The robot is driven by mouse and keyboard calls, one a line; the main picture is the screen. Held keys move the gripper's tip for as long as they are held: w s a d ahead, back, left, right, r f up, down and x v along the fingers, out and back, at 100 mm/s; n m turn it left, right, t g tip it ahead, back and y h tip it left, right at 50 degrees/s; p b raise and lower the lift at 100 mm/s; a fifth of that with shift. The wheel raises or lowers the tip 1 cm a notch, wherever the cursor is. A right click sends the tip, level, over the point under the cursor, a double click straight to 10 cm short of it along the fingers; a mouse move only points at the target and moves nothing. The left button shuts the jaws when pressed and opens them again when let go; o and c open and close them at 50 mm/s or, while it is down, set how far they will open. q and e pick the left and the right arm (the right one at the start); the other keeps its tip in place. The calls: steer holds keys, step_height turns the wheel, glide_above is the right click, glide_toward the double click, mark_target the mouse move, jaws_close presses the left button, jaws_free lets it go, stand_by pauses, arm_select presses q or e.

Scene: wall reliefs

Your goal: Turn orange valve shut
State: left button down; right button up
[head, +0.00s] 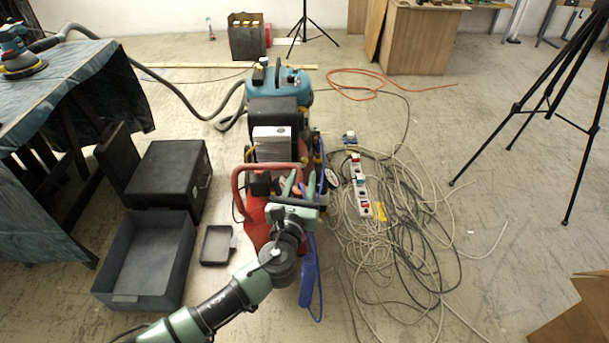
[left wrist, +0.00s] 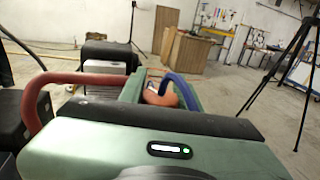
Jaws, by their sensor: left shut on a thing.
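The orange valve (left wrist: 161,97) shows in the left wrist view as a rounded orange piece between the green fingers of my left gripper (left wrist: 160,92). My left gripper is shut on it. In the head view my left gripper (head: 298,187) reaches over the red machine (head: 254,215), and only a small part of the valve shows there. The wrist body hides the valve's lower part and its mount. How far the valve is turned cannot be told. My right gripper is in neither view.
A red tube handle (head: 236,186) stands close left of the gripper. A blue hose (left wrist: 184,72) arches close by its right side. Tangled cables (head: 400,245) cover the floor at right. A black case (head: 165,178) and a grey bin (head: 148,262) stand at left.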

arm_select(q)
steer(key=n+y, duration=0.2)
steer(key=y, duration=0.2)
steer(key=shift+a+n, duration=0.25)
steer(key=shift+n, duration=0.15)
steer(key=shift+a+n+y, duration=0.15)
steer(key=shift+n+y, duration=0.45)
steer(key=shift+y, duration=0.5)
steer(key=shift+a+n+y, duration=0.25)
steer(key=shift+n+y, duration=0.55)
steer(key=shift+y, duration=0.4)
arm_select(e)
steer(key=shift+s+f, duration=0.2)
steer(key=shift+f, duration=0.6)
arm_select(q)
steer(key=shift+a, duration=0.1)
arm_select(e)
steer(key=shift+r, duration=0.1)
arm_select(q)
steer(key=c, duration=1)
jaws_free()
steer(key=shift+o, duration=0.2)
